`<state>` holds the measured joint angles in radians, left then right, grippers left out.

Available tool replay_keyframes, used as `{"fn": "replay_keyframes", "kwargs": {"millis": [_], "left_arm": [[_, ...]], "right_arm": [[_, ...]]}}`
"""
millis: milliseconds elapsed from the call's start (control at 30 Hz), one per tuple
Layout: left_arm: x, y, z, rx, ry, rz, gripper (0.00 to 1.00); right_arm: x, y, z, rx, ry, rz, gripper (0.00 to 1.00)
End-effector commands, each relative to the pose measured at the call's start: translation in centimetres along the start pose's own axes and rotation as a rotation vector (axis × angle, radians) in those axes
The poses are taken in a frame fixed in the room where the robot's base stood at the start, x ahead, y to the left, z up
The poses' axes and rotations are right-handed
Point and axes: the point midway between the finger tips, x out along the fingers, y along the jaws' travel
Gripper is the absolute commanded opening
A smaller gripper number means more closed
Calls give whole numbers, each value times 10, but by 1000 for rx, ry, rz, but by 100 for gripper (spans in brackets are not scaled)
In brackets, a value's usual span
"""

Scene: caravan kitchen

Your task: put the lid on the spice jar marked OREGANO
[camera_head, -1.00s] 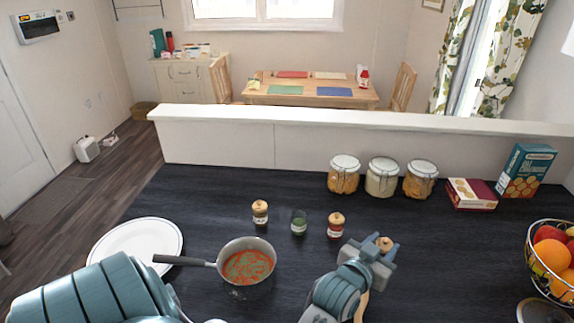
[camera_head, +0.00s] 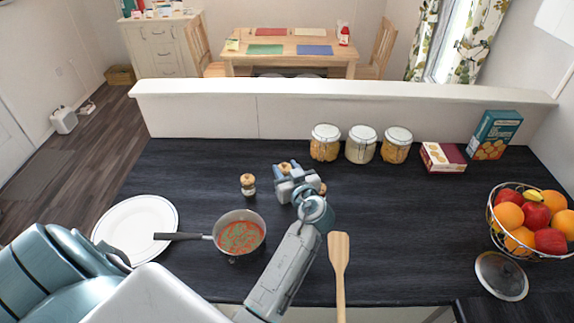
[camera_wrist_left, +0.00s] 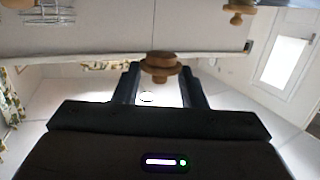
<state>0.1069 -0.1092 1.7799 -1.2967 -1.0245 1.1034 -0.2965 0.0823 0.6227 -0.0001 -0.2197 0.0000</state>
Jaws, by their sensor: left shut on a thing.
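My left gripper (camera_head: 288,173) is shut on the small round wooden lid (camera_head: 285,167), above the dark counter among the spice jars. In the left wrist view the lid (camera_wrist_left: 160,67) sits between the two fingertips. A spice jar with a wooden lid (camera_head: 248,184) stands left of the gripper. The right-hand jar is mostly hidden; only its wooden lid (camera_head: 322,188) shows beside the gripper. The open jar with green contents, in the middle of the row earlier, is now hidden behind the gripper. I cannot read the jar labels. My right gripper is not in view.
A pan (camera_head: 240,216) of red sauce and a white plate (camera_head: 115,220) are at the left. A wooden spatula (camera_head: 339,262) lies right of my arm. Storage jars (camera_head: 361,149) line the back ledge. A fruit basket (camera_head: 491,215) and pan lid (camera_head: 501,272) are right.

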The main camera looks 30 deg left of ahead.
Motion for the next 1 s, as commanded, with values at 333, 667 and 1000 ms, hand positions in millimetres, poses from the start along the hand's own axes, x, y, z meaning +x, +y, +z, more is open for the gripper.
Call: {"fn": "replay_keyframes", "kwargs": {"millis": [333, 667, 1000], "left_arm": [[4, -1, 28, 3, -1, -1, 13], [8, -1, 56, 3, -1, 1, 13], [8, -1, 57, 2, -1, 1, 13]], "right_arm": [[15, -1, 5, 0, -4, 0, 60], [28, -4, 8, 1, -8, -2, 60], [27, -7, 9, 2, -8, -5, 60]]}}
